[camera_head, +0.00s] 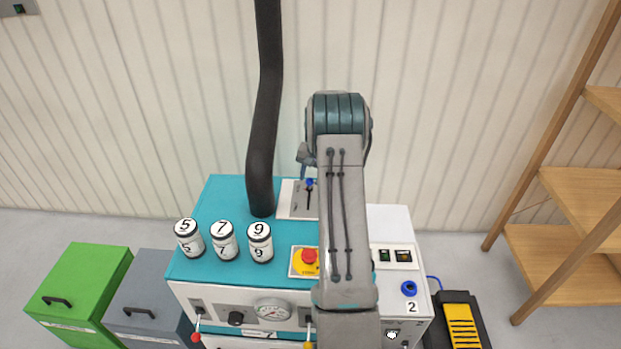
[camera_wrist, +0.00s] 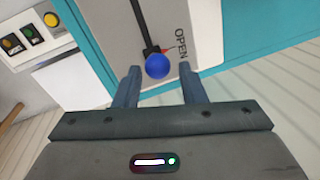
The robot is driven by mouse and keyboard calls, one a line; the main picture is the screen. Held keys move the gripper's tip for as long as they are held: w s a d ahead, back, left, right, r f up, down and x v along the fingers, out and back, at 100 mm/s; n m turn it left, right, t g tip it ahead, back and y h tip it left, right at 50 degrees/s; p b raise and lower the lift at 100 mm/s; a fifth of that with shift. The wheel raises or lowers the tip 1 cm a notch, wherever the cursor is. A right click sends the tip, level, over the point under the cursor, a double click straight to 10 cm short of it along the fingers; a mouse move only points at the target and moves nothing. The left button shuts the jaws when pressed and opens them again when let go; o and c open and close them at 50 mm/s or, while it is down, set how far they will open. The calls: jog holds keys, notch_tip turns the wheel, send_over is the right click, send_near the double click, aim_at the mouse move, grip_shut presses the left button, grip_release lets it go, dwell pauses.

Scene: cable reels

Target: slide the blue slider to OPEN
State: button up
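The blue slider (camera_head: 309,182) is a small round knob on a grey plate (camera_head: 291,205) at the back of the teal machine top. In the wrist view the blue knob (camera_wrist: 157,66) sits at the end of a dark slot, beside the printed word OPEN and a small red mark. My gripper (camera_wrist: 159,80) is open, with one finger on each side of the knob in the picture. I cannot tell whether a finger touches it. In the head view my arm hides most of the gripper and the right part of the plate.
A thick black hose (camera_head: 264,120) rises just left of the plate. White canisters marked 5, 7 and 9 (camera_head: 223,240) stand on the left of the top. A red stop button (camera_head: 309,257) lies in front. Wooden shelves (camera_head: 580,190) stand at the right.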

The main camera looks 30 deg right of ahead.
jog(key=shift+o, duration=0.3)
notch_tip(320, 180, up, 14)
jog(key=s+d, duration=0.1)
jog(key=s, duration=0.1)
jog(key=shift+d+f+p, duration=0.25)
jog(key=shift+d+p, duration=0.05)
jog(key=shift+p, duration=0.1)
jog(key=shift+a+f, duration=0.1)
